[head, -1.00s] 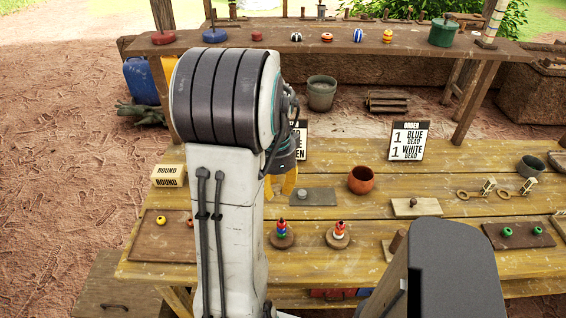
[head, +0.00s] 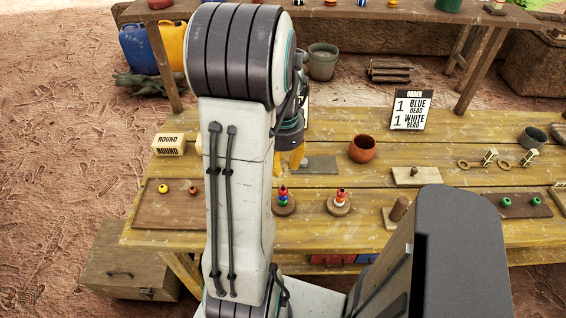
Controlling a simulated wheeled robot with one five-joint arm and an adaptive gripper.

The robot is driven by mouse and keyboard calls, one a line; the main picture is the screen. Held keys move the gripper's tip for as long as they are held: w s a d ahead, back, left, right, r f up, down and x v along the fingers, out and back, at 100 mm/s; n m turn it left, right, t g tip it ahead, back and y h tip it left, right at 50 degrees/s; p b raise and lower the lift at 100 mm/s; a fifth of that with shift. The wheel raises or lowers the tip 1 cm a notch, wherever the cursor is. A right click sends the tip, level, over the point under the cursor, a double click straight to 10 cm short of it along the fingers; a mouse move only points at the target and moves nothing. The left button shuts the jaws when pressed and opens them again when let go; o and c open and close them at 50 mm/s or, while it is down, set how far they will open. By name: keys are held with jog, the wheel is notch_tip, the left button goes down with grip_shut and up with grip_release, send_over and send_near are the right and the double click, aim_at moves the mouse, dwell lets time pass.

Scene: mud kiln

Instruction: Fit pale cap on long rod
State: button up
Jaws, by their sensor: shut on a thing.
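My gripper (head: 291,158) has yellow fingers and hangs low over the grey plate (head: 322,165) on the table, partly hidden behind my arm. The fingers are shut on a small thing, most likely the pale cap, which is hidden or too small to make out. Two round wooden bases with bead stacks stand in front of the plate. The left stack (head: 283,194) has red, blue and green beads, and the right stack (head: 341,197) has red, white and orange ones. Their rods are mostly covered by beads, so I cannot tell for sure which is the long rod.
A reddish-brown bowl (head: 362,149) stands right of the plate. Behind it is an order sign (head: 411,109). A pale board with a dark knob (head: 413,172) lies farther right. A brown board (head: 181,204) with two small beads lies left of my arm.

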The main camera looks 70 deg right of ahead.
aim_at(283, 186)
jog(key=shift+f, duration=0.15)
jog(key=shift+f+b, duration=2.4)
jog(key=shift+f, duration=0.3)
jog(key=shift+f+b, duration=1.2)
jog(key=shift+f, duration=0.05)
dwell(0.7)
dwell(0.6)
jog(key=o, duration=0.9)
jog(key=shift+c, duration=0.2)
jog(key=shift+r, duration=0.1)
jog(key=shift+r+p, duration=3.3)
jog(key=shift+r, duration=0.65)
